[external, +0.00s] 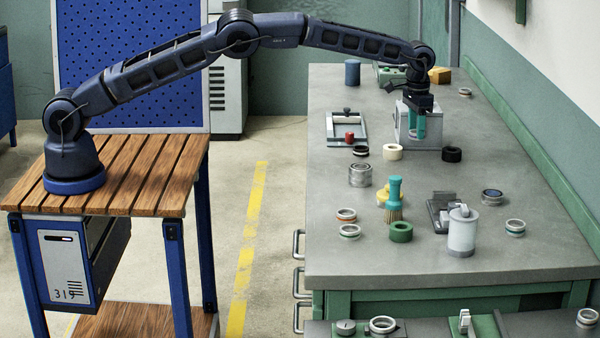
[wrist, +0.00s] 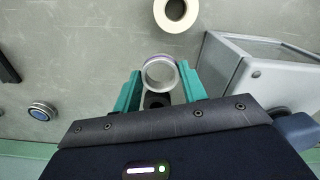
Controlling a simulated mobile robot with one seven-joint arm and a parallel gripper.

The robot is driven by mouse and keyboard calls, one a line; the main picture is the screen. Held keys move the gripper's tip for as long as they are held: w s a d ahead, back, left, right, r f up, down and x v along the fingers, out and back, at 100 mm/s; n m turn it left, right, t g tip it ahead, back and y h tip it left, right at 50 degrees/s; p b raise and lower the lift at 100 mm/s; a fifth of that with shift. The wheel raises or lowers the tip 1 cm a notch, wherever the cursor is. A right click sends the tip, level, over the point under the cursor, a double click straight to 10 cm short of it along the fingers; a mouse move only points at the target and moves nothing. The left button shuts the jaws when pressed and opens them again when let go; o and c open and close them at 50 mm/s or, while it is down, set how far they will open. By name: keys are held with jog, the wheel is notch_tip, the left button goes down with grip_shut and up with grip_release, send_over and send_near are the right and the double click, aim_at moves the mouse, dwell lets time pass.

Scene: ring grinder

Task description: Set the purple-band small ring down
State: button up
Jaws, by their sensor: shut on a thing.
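My gripper (wrist: 160,85) has teal fingers that are shut on the purple-band small ring (wrist: 160,73), a pale metal ring with a faint purplish band. In the external view my gripper (external: 417,128) points down over the grey bench (external: 340,245), in front of a grey metal box (external: 404,122). The ring cannot be made out between the fingers there. How high it is above the bench is hard to tell. In the wrist view a black ring (wrist: 153,100) shows partly, just below the held ring, between the fingers.
A cream ring (external: 393,152) and a black ring (external: 452,154) lie either side of my gripper. The box stands close to the fingers. Nearer stand a teal brush (external: 395,190), a dark clamp (external: 437,215), a white canister (external: 462,232) and a blue-centred ring (external: 492,197).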

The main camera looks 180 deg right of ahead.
aim_at(415, 159)
jog(key=shift+f, duration=3.1)
jog(key=o, duration=1)
jog(key=shift+f, duration=0.1)
notch_tip(415, 159, up, 12)
